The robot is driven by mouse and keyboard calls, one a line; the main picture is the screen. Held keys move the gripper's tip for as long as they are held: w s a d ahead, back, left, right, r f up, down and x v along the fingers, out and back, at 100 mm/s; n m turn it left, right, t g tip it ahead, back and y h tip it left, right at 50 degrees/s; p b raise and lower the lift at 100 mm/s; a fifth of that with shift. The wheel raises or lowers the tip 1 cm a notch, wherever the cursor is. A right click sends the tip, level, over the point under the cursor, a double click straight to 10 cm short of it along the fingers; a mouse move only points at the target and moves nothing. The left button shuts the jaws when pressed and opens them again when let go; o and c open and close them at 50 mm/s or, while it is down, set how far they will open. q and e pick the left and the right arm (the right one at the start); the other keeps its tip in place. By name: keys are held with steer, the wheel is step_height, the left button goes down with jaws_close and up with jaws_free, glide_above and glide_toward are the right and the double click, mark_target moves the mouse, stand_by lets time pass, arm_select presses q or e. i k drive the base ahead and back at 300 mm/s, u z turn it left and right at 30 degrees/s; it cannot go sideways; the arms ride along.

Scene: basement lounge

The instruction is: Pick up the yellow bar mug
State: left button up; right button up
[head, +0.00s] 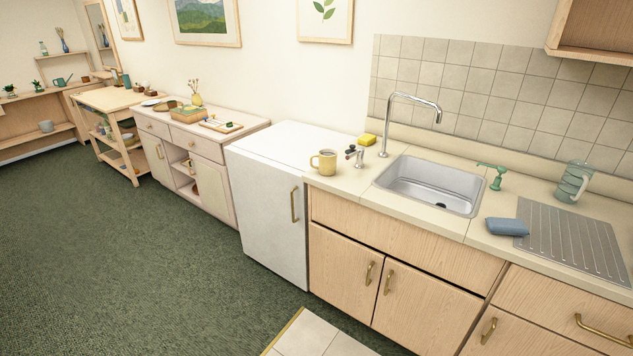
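A yellow mug (325,163) stands upright on the left end of the beige counter (344,182), near its front edge. Its handle points left, and something dark shows inside it. Neither of my grippers shows in the head view.
A white fridge (268,205) stands left of the counter. Green carpet (130,260) is clear in front.

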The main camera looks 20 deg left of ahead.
mark_target(323, 163)
steer(key=u, duration=0.1)
steer(key=k, duration=0.2)
steer(key=z, duration=0.8)
steer(key=i, duration=0.8)
steer(key=z, duration=0.2)
